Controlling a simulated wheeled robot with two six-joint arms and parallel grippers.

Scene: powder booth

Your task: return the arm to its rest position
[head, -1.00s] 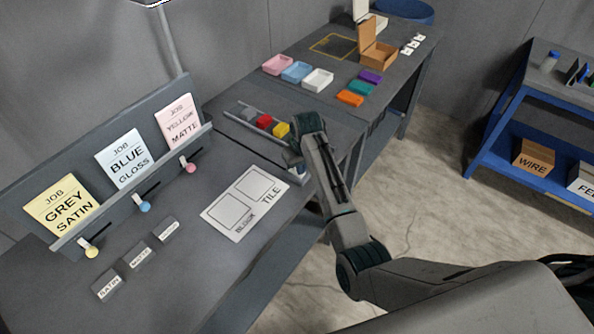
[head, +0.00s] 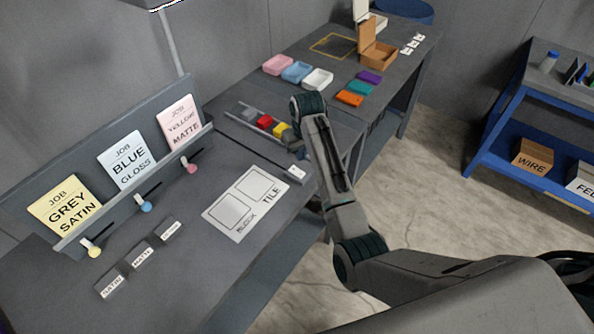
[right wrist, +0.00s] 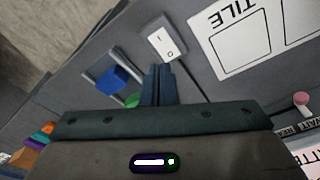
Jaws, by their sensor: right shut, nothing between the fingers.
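My right arm comes in from the lower right of the head view and bends over the bench. My right gripper (head: 296,148) hangs over the bench by the rack of coloured blocks, mostly hidden behind the forearm. In the right wrist view the fingers of my right gripper (right wrist: 160,85) are together with nothing between them. They point toward a small white switch box (right wrist: 162,44), which also shows in the head view (head: 297,173). My left gripper is in neither view.
A rack (head: 243,114) holds red and yellow blocks; a blue block (right wrist: 113,78) shows in the wrist view. The white tile card (head: 246,203) lies left of the arm. Job cards stand along the left ledge (head: 130,190). Open floor (head: 430,200) is to the right.

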